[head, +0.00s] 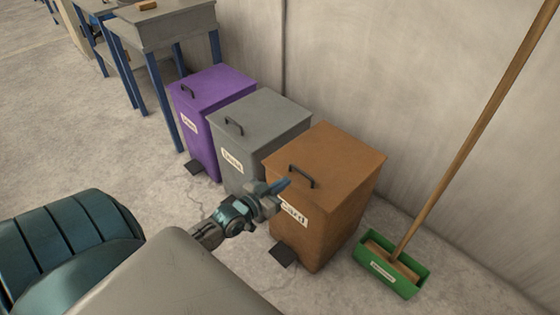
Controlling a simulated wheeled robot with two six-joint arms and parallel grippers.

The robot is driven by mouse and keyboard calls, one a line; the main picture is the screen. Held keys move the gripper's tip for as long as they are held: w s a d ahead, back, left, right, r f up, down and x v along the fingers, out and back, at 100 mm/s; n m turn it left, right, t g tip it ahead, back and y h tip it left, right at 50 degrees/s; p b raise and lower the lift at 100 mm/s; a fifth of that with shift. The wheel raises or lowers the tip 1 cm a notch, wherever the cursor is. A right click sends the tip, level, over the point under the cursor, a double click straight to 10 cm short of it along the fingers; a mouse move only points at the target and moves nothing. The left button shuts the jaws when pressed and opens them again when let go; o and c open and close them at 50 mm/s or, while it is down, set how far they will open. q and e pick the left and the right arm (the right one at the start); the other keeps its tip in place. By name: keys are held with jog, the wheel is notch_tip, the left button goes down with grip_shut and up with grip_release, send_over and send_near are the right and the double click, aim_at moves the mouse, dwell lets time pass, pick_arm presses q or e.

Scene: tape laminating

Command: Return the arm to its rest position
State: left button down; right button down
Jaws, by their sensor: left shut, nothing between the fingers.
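My left gripper (282,187) shows near the middle of the head view, at the end of a teal and grey wrist. Its fingers are together with nothing between them. It appears in front of the brown bin (335,160) and covers part of that bin's label. I cannot tell how far it is from the bin. My right gripper is not in view.
A grey bin (262,115) and a purple bin (225,90) stand left of the brown one, lids closed. A green dustpan (408,289) with a wooden-handled broom (475,130) stands at right by the wall (400,70). Blue-legged tables (165,30) are at back left. Floor at left is clear.

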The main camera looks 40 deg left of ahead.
pick_arm(q)
jog(key=shift+s, duration=0.4)
